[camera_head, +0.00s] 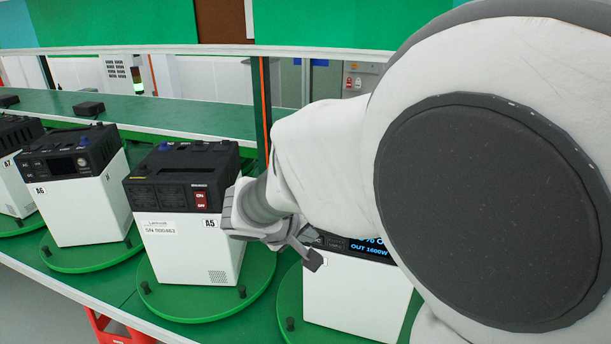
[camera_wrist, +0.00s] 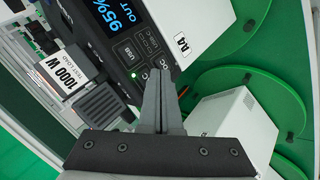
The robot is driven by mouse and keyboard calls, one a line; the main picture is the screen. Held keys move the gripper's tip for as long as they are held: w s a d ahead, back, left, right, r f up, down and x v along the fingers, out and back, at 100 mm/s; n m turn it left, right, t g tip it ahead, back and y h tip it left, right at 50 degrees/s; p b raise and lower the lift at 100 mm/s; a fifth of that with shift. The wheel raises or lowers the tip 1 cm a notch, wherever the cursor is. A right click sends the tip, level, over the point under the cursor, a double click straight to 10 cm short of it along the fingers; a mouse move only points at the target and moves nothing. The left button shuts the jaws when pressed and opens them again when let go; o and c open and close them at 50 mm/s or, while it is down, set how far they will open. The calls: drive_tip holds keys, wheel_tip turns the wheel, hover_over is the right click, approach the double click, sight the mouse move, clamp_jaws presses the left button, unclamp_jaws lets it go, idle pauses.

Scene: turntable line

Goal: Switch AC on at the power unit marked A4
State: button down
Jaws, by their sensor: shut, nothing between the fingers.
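The power unit marked A4 (camera_wrist: 181,44) shows in the wrist view as a dark panel on a white body. Its lit display (camera_wrist: 118,14) reads 95% and OUT. Below the display are USB and other square buttons (camera_wrist: 130,53), and a small green light (camera_wrist: 132,75) glows near my fingers. My gripper (camera_wrist: 161,72) is shut and empty, with its tips over the lower button area. Contact cannot be told, and the fingers partly hide the panel there. In the head view, the unit's white body (camera_head: 345,299) and display (camera_head: 371,247) stand behind my arm; my gripper (camera_head: 312,258) is beside its panel.
A dark post (camera_head: 262,105) rises behind.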

drive_tip(key=shift+s+a+b, duration=0.3)
drive_tip(key=shift+s, duration=0.5)
drive_tip(key=shift+s+a+b, duration=0.3)
drive_tip(key=shift+s, duration=0.45)
drive_tip(key=shift+s+a+b, duration=0.3)
drive_tip(key=shift+s, duration=0.5)
drive_tip(key=s+d+r+m+g+y, duration=0.1)
drive_tip(key=s+d+r+m+y, duration=0.1)
drive_tip(key=s+d, duration=0.5)
drive_tip(key=s+d+r+m+g+y, duration=0.1)
drive_tip(key=s+d+r+m+y, duration=0.1)
drive_tip(key=s+d, duration=0.4)
drive_tip(key=shift+s+d+r+m+y, duration=0.4)
drive_tip(key=shift+s+m, duration=0.6)
drive_tip(key=shift+s, duration=0.95)
